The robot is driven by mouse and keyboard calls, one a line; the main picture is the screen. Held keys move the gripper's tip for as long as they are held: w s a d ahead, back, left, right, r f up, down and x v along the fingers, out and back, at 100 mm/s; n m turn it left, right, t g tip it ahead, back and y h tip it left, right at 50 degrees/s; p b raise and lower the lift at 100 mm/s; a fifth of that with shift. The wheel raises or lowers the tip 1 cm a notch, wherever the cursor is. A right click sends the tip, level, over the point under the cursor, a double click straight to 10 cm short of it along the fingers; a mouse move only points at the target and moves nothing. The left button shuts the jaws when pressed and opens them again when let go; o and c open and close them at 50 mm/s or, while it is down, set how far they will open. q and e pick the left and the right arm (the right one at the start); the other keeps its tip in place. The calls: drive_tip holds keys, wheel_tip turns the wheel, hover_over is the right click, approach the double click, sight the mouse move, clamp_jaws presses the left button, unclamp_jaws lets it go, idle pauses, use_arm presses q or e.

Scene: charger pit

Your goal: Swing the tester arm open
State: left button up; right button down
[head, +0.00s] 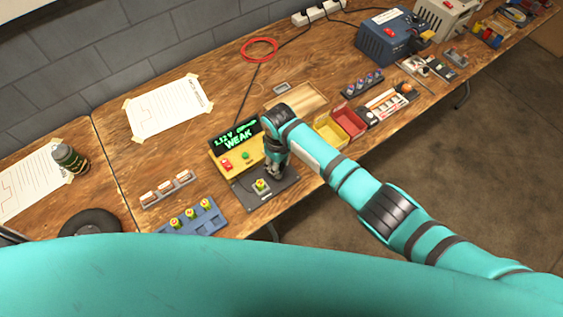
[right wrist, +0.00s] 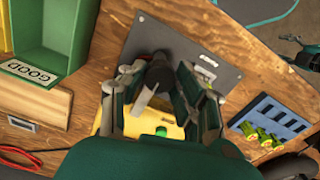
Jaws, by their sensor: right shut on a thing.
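The yellow tester (head: 232,160) has a lit display reading 1.12 V and WEAK, with a red and a green button. It stands at the back of a dark base plate (head: 275,192). A small yellow-green cell (head: 261,185) sits in a holder on the plate. My right gripper (head: 273,172) is low over the plate, beside the cell. In the right wrist view its fingers are shut on the tester arm (right wrist: 158,72), a dark round part with a grey bar. The fingers hide much of it.
A blue rack (head: 190,220) with several cells is left of the plate. A yellow bin (head: 330,134) and a red bin (head: 347,121) lie right, close to my right arm. A wooden tray (head: 297,97) is behind. Taped paper (head: 168,106) lies back left.

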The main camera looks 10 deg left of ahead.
idle(0.4)
drive_tip(key=c, duration=1.2)
unclamp_jaws()
use_arm(q)
drive_tip(key=shift+w+r, duration=0.1)
drive_tip(key=shift+w, duration=0.15)
use_arm(e)
drive_tip(key=shift+o, duration=1.3)
wheel_tip(320, 180, up, 12)
